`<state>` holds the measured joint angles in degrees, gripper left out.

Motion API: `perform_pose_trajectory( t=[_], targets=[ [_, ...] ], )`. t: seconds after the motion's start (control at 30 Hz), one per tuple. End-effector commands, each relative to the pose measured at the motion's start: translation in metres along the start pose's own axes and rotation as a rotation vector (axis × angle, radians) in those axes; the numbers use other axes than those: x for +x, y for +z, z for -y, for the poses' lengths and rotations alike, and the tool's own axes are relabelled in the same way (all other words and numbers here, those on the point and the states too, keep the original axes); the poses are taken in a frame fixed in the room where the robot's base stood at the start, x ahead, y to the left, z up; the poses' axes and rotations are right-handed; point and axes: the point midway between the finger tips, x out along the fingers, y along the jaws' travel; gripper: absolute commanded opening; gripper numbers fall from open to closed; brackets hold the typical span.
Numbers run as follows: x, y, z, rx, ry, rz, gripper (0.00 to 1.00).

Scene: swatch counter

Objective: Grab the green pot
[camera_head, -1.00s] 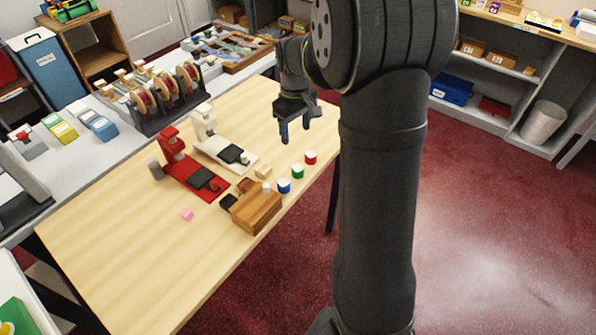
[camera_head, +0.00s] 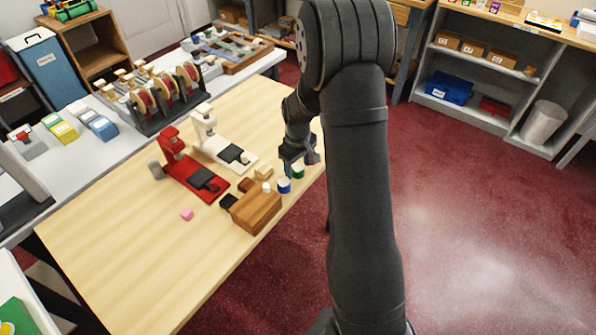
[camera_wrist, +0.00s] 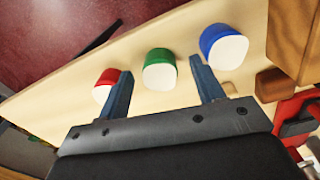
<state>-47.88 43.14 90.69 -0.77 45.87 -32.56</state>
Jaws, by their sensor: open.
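The green pot (camera_head: 298,172), a small round pot with a white end, stands near the table's right edge. In the wrist view the green pot (camera_wrist: 159,70) lies between the two fingertips of my gripper (camera_wrist: 160,65), with a gap on either side. In the head view my gripper (camera_head: 297,160) is open, pointing down, just above and behind the green pot. I cannot tell how far the fingers reach down around it. The blue pot (camera_head: 284,186) stands beside it. The red pot (camera_wrist: 107,84) is by the left finger in the wrist view and hidden in the head view.
A wooden block (camera_head: 256,211) stands close to the blue pot. The table's near-left part is clear.

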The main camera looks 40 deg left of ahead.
Motion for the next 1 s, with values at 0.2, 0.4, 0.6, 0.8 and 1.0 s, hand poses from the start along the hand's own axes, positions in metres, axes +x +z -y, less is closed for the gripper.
perform_pose_trajectory(
  t=[0.2,0.4,0.6,0.8,1.0],
  targets=[
    [0.006,0.0,0.0,0.0,0.001,-0.001,0.61],
    [0.005,0.0,0.0,0.0,0.001,0.0,0.4],
    [0.005,0.0,0.0,0.0,0.001,-0.001,0.13],
    [0.005,0.0,0.0,0.0,0.001,-0.001,0.13],
    [-0.006,-0.001,-0.001,0.0,0.002,-0.003,0.12]
  ],
)
